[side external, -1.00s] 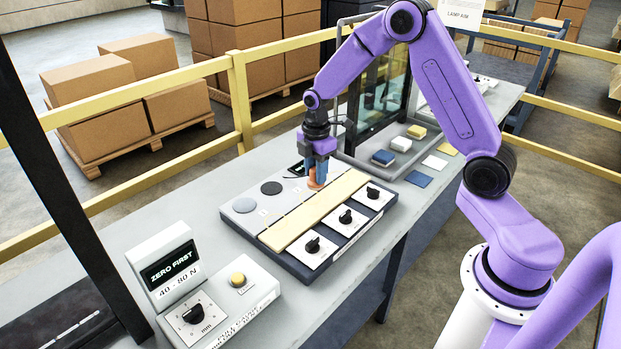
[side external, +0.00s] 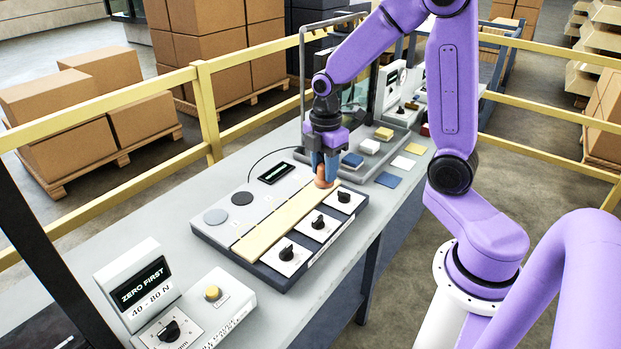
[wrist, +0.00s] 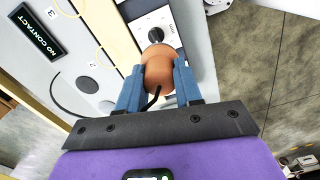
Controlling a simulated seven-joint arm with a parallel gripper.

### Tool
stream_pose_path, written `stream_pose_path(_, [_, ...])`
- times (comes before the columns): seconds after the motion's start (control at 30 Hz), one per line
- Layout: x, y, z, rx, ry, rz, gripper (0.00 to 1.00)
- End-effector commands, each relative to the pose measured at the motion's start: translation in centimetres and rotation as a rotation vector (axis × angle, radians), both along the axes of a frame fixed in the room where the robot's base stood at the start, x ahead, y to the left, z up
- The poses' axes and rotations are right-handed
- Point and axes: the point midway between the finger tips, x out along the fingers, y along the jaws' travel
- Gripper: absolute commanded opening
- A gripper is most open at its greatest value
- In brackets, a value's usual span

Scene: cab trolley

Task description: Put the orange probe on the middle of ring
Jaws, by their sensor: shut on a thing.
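My gripper (side external: 323,171) is shut on the orange probe (side external: 321,183), a rounded copper-orange piece. In the wrist view the probe (wrist: 158,70) sits between the blue fingers (wrist: 157,88), with a dark cable curving across it. It appears above the far end of the cream strip on the panel, near a black knob (wrist: 156,34). I cannot tell its gap to the panel. Thin yellowish curved lines, possibly rings, show on the pale panel in the wrist view (wrist: 104,56); no full ring is clear. Two grey discs (side external: 215,216) (side external: 242,198) lie on the panel.
A cream strip (side external: 275,225) runs along the panel beside several black knobs. A small display (wrist: 38,33) reads NO CONTACT. A control box reading ZERO FIRST (side external: 143,285) stands at the front left. A tray with coloured blocks (side external: 369,146) stands behind my gripper.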

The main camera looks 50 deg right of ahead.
Motion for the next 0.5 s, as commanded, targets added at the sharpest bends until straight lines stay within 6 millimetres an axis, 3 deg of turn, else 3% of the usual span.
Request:
stream_pose_path(0.3, [0.5, -6.2, 0.2, -0.001, -0.002, -0.247, 0.0])
stream_pose_path(0.5, [0.7, -7.9, 0.1, 0.0, -0.001, -0.311, 0.0])
